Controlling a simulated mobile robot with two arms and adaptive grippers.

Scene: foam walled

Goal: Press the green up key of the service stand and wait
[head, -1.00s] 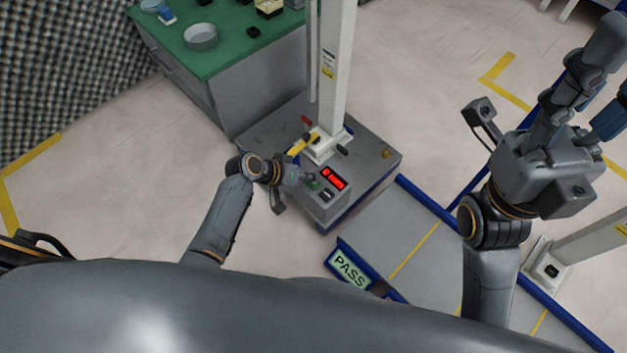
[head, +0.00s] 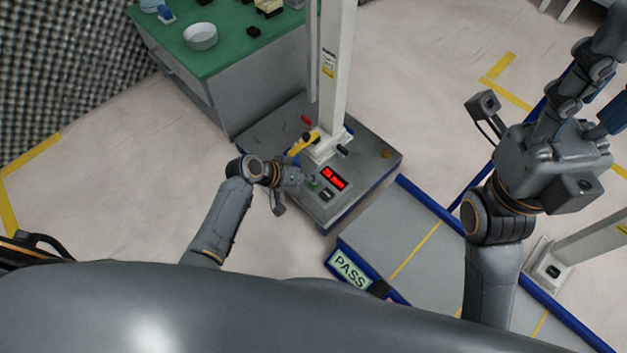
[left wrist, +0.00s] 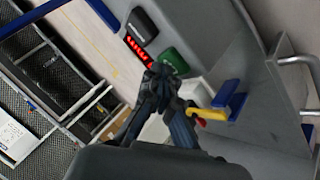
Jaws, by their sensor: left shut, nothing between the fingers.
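The service stand's grey base (head: 262,135) stands on the floor with a white column (head: 335,75). On its front panel are a red lit display (head: 333,178), a green key (head: 314,186) and a black key (head: 327,196). The display reads a two-digit number in mm. My left gripper (head: 306,179) is shut and empty, its tips at the green key. In the left wrist view the tips (left wrist: 158,72) overlap the near edge of the green key (left wrist: 173,60); exact contact is hidden. My right gripper (head: 585,100) is raised at the right; its finger opening is unclear.
A green-topped bench (head: 235,40) with a round dish (head: 200,36) stands behind left. A yellow handle (head: 304,143) sits by the column. A blue-edged platform (head: 385,245) with a PASS sign (head: 349,269) lies in front right. Floor at left is clear.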

